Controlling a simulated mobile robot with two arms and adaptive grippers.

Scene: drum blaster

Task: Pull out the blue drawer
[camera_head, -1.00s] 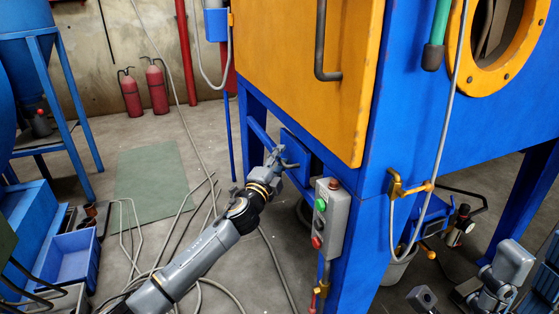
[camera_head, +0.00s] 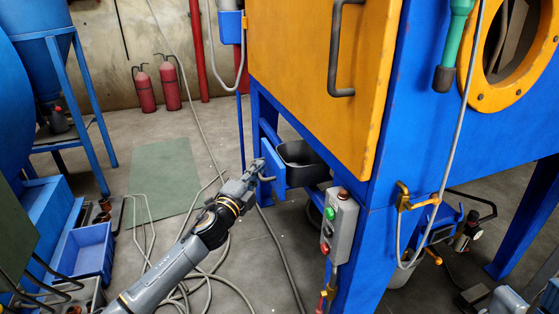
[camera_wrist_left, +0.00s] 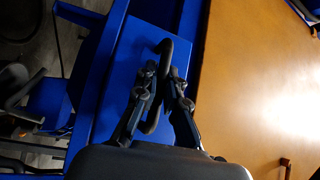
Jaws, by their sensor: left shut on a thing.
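The blue drawer (camera_head: 273,166) is under the orange door of the blue cabinet. It stands partly out, and its dark inside (camera_head: 303,160) shows behind the blue front. My left gripper (camera_head: 262,172) is at the drawer front, shut on its dark bent handle (camera_head: 267,178). In the left wrist view the fingers (camera_wrist_left: 163,82) close around the handle (camera_wrist_left: 154,122), in front of the blue drawer front (camera_wrist_left: 125,65). My right gripper cannot be made out for sure; grey arm parts show at the lower right edge of the head view.
The orange door (camera_head: 320,70) hangs above the drawer. A grey control box (camera_head: 339,222) with buttons stands on the cabinet leg to the right. Loose cables (camera_head: 205,280) lie on the floor. A blue crate (camera_head: 85,250) is at left. Open floor lies around the green mat (camera_head: 163,175).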

